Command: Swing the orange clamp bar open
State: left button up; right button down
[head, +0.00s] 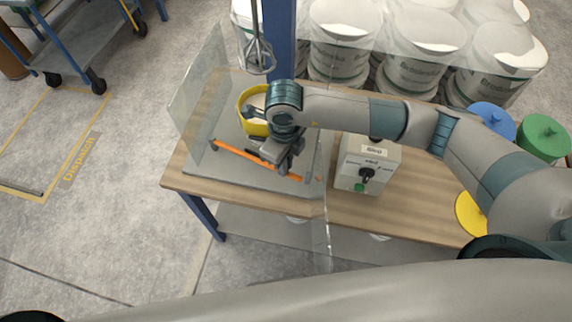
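The orange clamp bar (236,153) lies low across the front of a grey base plate (200,172) on the wooden table. It slants from upper left to lower right, with its right end near a short post. My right gripper (286,164) is over the right part of the bar, pointing down. It covers a stretch of the bar. Whether its fingers are open, closed or touching the bar is too small to tell. My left gripper is not in view.
A yellow ring (241,106) stands behind the bar, partly hidden by my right wrist. Clear panels rise at the left (196,84) and right of the plate. A grey control box (367,163) with a green button and black knob stands to the right. A whisk-like tool (259,55) hangs behind.

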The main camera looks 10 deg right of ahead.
jog(key=shift+s+a+r, duration=0.1)
jog(key=shift+s+a, duration=0.2)
jog(key=shift+s, duration=0.05)
jog(key=shift+w+d, duration=0.1)
jog(key=c, duration=1.8)
grip_release()
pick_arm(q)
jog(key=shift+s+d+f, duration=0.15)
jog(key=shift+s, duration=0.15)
pick_arm(e)
jog(key=shift+o, duration=0.2)
